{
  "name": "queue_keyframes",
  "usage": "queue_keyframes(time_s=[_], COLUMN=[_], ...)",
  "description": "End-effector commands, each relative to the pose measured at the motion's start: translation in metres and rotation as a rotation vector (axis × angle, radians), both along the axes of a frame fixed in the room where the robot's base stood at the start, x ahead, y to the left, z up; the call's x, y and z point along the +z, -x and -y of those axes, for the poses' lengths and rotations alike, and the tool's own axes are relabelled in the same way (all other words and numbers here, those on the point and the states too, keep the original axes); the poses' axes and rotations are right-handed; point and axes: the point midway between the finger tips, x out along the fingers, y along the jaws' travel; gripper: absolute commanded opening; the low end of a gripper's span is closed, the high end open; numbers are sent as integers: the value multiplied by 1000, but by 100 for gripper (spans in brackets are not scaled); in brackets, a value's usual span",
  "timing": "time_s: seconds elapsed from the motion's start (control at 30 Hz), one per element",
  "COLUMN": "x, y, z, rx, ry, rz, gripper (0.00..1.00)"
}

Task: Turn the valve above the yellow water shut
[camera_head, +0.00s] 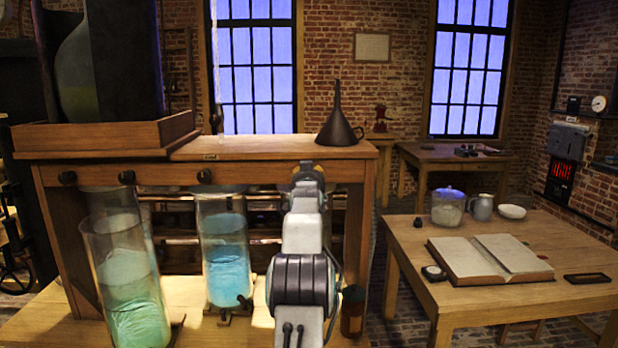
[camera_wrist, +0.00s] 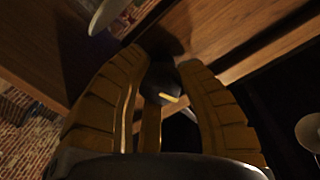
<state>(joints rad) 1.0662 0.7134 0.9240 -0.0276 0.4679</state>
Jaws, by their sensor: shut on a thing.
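Dark round valve knobs sit along the front rail of the wooden bench (camera_head: 260,150): a left one (camera_head: 67,178), a second (camera_head: 127,177) and a third (camera_head: 204,176). My gripper (camera_head: 308,172) is at the rail to the right of the third knob, and my arm hides what is behind it. In the wrist view, the yellow-brown fingers of my gripper (camera_wrist: 165,90) are closed around a dark knob (camera_wrist: 160,72) with a short yellow mark. Below the rail stand a glass jar of green liquid (camera_head: 138,318) and a jar of blue liquid (camera_head: 228,272). I see no yellow water clearly.
A small brown bottle (camera_head: 352,312) stands low beside my arm. A table (camera_head: 430,290) at the right bears an open book (camera_head: 490,258) and a lidded jar (camera_head: 447,207).

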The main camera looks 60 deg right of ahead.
Motion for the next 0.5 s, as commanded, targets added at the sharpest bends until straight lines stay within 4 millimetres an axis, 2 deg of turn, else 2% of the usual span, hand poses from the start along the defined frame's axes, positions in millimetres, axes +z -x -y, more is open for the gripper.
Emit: queue_keyframes(time_s=[0.03, 0.5], x=[-6, -7], y=[-2, -4], z=[0, -1], rx=[0, -5], ry=[-27, -115], rz=[20, 155], gripper=[2, 2])
